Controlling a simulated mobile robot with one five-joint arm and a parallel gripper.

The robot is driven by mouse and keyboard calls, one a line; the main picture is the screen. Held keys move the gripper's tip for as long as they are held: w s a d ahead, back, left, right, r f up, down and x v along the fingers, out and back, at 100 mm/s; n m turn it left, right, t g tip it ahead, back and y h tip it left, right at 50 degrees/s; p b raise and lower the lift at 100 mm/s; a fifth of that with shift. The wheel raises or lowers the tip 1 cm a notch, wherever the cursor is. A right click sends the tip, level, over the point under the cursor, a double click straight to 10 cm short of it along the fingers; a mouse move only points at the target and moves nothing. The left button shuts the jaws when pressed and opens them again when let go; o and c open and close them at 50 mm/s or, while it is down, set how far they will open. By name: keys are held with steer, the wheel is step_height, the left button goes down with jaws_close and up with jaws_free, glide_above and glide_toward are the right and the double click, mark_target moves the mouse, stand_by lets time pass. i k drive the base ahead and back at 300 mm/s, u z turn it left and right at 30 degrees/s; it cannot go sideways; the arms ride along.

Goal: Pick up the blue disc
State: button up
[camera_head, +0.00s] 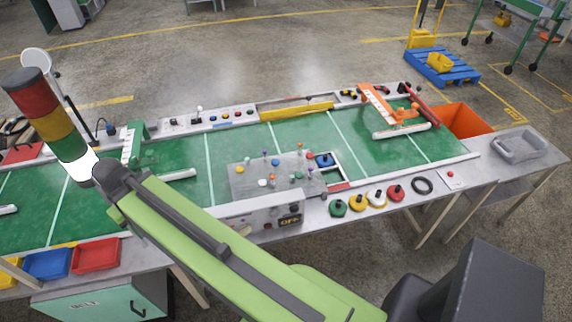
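The blue disc (324,159) has a dark knob on top. It lies on the bench at the right end of a grey plate with several coloured pegs, beside a white-edged frame. My lime-green arm crosses the view from the lower right to a dark joint at the left. My gripper does not show, so I cannot tell whether it is open or shut. The blue disc is in plain sight, and no part of my arm covers it.
The green-topped bench (275,137) spans the view. Green (338,208), yellow (357,203), white-rimmed (376,198) and red (396,193) knobbed discs line its front edge, near a black ring (422,185). A grey control box (262,213) stands left of them. A red-yellow-green light column (45,112) rises at left.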

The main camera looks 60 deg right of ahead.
mark_target(324, 161)
steer(key=u, duration=0.4)
steer(key=k, duration=0.15)
steer(key=u, duration=1.45)
steer(key=k, duration=1.95)
steer(key=z, duration=1)
steer(key=i, duration=1)
steer(key=u, duration=0.1)
